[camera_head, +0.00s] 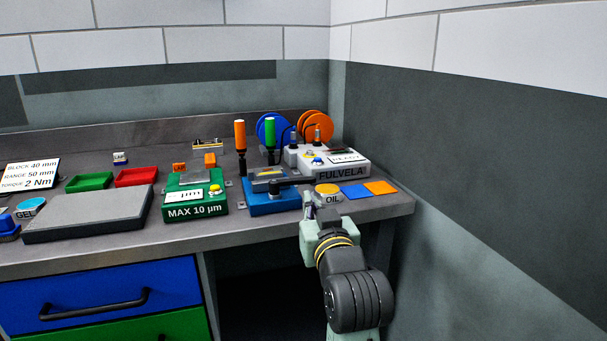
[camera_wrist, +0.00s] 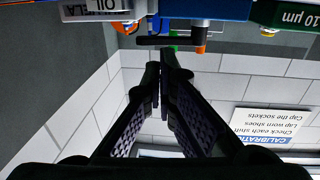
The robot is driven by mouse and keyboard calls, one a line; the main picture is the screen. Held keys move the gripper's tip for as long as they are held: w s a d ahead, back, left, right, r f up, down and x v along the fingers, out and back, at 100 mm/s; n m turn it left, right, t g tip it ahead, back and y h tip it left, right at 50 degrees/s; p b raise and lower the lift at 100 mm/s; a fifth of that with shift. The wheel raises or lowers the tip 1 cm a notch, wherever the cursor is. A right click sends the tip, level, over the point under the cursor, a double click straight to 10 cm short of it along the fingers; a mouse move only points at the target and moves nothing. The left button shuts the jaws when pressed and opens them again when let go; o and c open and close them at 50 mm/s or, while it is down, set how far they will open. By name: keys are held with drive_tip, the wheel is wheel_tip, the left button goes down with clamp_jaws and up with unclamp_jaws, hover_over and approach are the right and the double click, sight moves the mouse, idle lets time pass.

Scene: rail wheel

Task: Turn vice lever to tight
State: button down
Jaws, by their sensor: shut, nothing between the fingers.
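The vice (camera_head: 272,205) is a blue block with a grey top at the front of the bench, right of the middle. Its black lever (camera_head: 292,182) runs from the vice's top to the right. My gripper (camera_head: 308,198) is just in front of the lever's right end; in the head view I cannot tell whether they touch. In the wrist view, which is upside down, the blue vice body (camera_wrist: 210,8) is at the top edge. The fingers are together and empty.
A green MAX 10 µm gauge block (camera_head: 195,206) is left of the vice. Orange and green handles (camera_head: 240,135) stand upright behind. The wall closes the right side.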

sight(303, 181)
drive_tip(key=p+x, duration=0.1)
drive_tip(key=x, duration=0.7)
drive_tip(key=shift+w+p, duration=0.2)
drive_tip(key=shift+p, duration=0.1)
drive_tip(key=shift+w+r, duration=0.1)
drive_tip(key=shift+w, duration=0.6)
drive_tip(key=shift+r, duration=0.1)
drive_tip(key=shift+s+d, duration=0.1)
drive_tip(key=shift+s, duration=0.1)
